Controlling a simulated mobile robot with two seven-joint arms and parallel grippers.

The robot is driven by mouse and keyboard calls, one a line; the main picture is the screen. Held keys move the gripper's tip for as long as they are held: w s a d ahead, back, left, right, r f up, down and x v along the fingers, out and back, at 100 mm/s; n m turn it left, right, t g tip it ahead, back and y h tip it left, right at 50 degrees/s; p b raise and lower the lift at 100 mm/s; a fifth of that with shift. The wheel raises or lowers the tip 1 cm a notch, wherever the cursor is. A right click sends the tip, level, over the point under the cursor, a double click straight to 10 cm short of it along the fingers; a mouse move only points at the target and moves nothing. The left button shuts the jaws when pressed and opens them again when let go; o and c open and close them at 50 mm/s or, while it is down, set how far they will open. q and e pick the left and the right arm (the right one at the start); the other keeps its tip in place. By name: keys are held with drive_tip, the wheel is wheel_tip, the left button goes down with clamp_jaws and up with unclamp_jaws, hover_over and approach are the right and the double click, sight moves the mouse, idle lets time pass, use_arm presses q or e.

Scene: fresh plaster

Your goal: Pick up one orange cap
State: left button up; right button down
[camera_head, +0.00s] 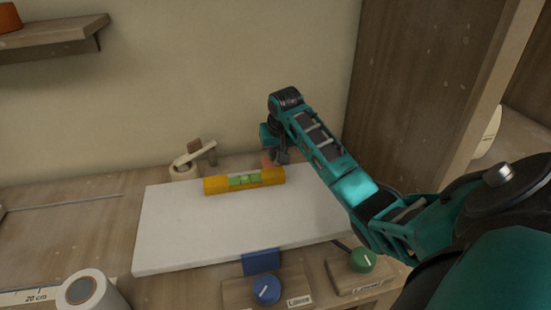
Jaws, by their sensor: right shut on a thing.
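My right gripper (273,157) is small in the head view, behind the right end of an orange spirit level (215,185). It is shut on a small reddish-orange piece (266,161), which looks like the orange cap. The gripper and arm partly hide this piece, so its shape is unclear. I cannot tell whether it touches the level. The level has a green vial and lies near the back edge of a white board (225,225). My left gripper is not in view.
A beige holder (185,172) stands behind the board. A white roll (88,290) is at front left. A blue knob (266,290) and a green knob (363,260) sit at the front. A wooden panel (415,90) rises at right. The board's middle is clear.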

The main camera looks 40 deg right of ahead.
drive_tip(key=shift+r, duration=0.15)
wheel_tip(320, 180, up, 20)
idle(0.4)
